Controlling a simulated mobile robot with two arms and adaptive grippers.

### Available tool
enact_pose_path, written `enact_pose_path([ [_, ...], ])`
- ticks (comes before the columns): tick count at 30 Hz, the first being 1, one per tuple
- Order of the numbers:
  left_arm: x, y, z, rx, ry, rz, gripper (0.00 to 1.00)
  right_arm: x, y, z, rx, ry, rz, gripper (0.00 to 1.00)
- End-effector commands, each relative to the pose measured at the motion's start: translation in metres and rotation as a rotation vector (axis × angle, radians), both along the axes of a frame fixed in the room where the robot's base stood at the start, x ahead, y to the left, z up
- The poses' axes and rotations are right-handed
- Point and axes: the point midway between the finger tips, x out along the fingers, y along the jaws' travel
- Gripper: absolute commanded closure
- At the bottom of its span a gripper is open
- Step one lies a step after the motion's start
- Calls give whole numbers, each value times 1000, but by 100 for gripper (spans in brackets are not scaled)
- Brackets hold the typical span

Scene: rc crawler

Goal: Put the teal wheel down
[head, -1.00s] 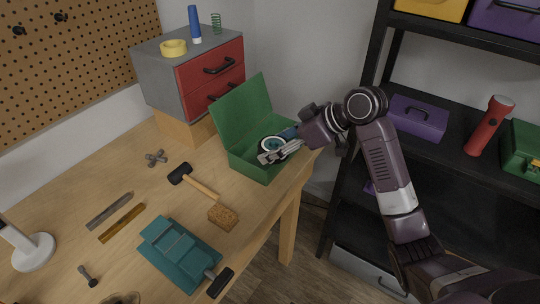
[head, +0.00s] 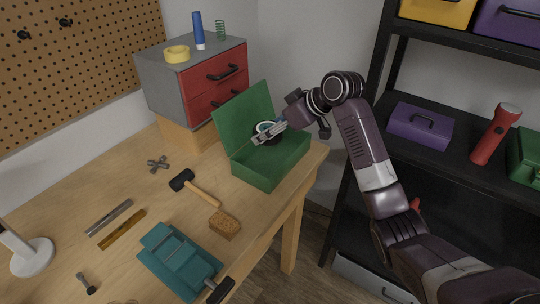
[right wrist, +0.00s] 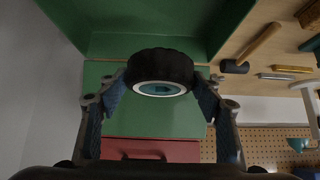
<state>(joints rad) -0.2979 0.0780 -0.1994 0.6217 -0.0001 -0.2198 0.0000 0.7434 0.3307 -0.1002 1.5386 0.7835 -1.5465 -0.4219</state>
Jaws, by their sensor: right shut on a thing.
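The teal wheel has a black tyre, a white rim and a teal hub. In the right wrist view the wheel (right wrist: 160,88) sits between the two fingers of my right gripper (right wrist: 158,98), which is shut on it. In the head view the wheel (head: 265,127) shows next to the right gripper (head: 272,133), in front of the open lid of the green box (head: 272,174). The gripper partly hides it. It appears held over the box's opening; its exact height above the box floor is hard to tell. My left gripper is out of view.
A grey cabinet with red drawers (head: 216,88) stands behind the box. A black shelf (head: 455,170) stands to the right.

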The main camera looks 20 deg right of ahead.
Motion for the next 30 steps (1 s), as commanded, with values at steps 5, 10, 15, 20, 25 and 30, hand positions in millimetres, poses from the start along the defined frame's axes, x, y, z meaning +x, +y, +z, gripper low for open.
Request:
enact_pose_path([
  [5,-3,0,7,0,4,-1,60,-1,1,-41,2,4,1,65],
  [10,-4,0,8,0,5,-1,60,0,0,-57,1,-2,0,65],
  [15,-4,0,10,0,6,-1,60,-1,0,-72,2,3,0,65],
  [20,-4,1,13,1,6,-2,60,-1,1,-97,3,3,0,65],
  [25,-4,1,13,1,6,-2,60,0,0,-102,1,-2,1,65],
  [30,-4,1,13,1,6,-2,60,0,0,-103,0,-1,1,65],
])
